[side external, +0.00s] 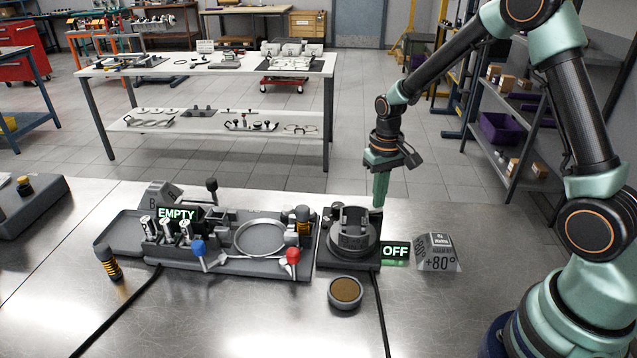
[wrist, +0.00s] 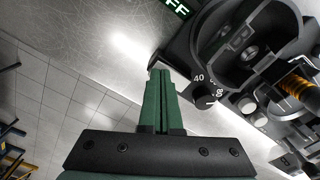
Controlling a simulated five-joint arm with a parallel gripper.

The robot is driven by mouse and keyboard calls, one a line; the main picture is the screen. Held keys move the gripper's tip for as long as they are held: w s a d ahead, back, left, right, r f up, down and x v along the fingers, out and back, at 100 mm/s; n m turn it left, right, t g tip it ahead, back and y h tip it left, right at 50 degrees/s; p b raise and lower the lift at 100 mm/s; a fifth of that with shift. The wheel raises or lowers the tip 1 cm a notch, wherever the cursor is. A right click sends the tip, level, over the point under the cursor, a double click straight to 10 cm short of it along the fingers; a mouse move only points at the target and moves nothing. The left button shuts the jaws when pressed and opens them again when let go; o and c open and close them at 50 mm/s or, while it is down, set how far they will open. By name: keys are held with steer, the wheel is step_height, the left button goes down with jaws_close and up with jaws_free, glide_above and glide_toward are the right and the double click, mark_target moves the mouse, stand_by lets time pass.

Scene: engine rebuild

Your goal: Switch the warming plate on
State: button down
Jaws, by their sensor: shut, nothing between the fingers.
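The warming plate (side external: 370,263) is a dark square base carrying a round grey piece with raised walls (side external: 352,232). A green sign reading OFF (side external: 395,252) stands at its right side. In the wrist view a black dial (wrist: 203,96) with a white pointer line and marks such as 40 and 80 sits on the plate's edge. My gripper (side external: 378,205) points down just behind the plate's back right corner, its green fingers together and empty. In the wrist view the fingertips (wrist: 160,72) are left of the dial, near the plate's edge; whether they touch it cannot be told.
A grey block marked +80° (side external: 437,254) stands right of the plate. A fixture with a metal ring (side external: 260,238), red and blue knobs and an EMPTY sign (side external: 177,213) is on the left. A small brown-filled bowl (side external: 345,292) and a cable lie in front.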

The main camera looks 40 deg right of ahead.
steer(key=shift+f, duration=0.3)
steer(key=shift+r, duration=3.55)
steer(key=s+a+r+n+t, duration=0.1)
steer(key=s+a+r+t, duration=0.1)
steer(key=s+r, duration=0.4)
steer(key=s+a+r+n+t, duration=0.2)
steer(key=s+a+r+t, duration=0.1)
steer(key=s+r, duration=0.4)
steer(key=shift+a+t, duration=0.3)
steer(key=shift+a, duration=0.6)
